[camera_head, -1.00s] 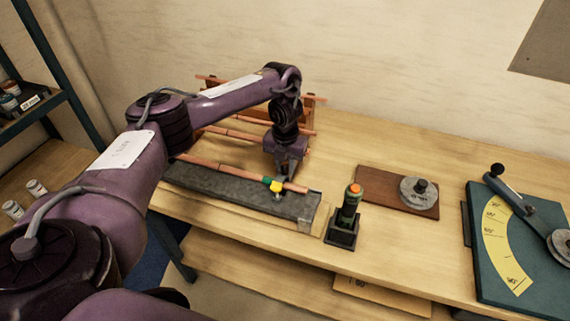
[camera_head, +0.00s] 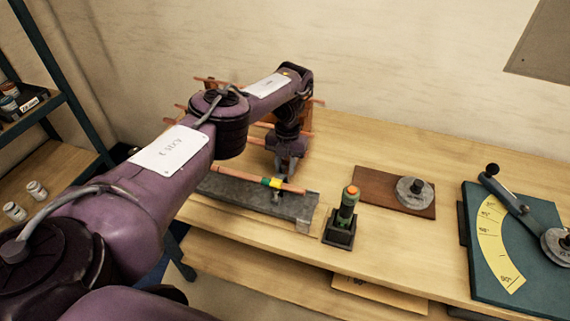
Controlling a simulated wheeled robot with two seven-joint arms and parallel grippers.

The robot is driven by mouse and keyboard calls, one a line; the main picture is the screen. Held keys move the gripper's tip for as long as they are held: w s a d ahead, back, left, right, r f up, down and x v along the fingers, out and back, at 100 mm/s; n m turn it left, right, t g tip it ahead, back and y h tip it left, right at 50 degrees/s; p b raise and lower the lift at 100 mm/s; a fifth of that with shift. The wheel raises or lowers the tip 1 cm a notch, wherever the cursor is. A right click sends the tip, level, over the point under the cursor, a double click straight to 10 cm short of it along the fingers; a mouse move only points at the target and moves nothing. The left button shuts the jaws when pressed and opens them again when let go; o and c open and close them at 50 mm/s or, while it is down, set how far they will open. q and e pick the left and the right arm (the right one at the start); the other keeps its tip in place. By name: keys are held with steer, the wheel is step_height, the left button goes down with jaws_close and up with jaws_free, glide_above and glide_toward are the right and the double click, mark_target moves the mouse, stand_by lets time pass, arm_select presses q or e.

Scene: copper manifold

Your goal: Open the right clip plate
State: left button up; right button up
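A dark grey bar (camera_head: 235,189) lies along the front of the bench, with a copper pipe (camera_head: 235,175) running along it. Near the pipe's right end is a green and yellow band (camera_head: 271,182), with a small upright piece (camera_head: 278,197) just below it. I cannot tell for sure which part is the right clip plate, or whether it is open. My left gripper (camera_head: 287,172) points down just behind the pipe's right end. Its fingers are small and dark, so their opening and any contact are unclear. My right gripper is not in view.
Behind my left arm stands a rack of copper pipes (camera_head: 312,103).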

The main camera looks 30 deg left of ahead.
arm_select(q)
steer(key=o, duration=0.5)
steer(key=shift+w+f, duration=0.1)
steer(key=shift+w, duration=0.1)
steer(key=shift+c, duration=0.2)
steer(key=shift+s, duration=0.1)
step_height(320, 180, up, 6)
steer(key=p, duration=0.3)
steer(key=shift+w, duration=0.35)
steer(key=shift+a, duration=0.15)
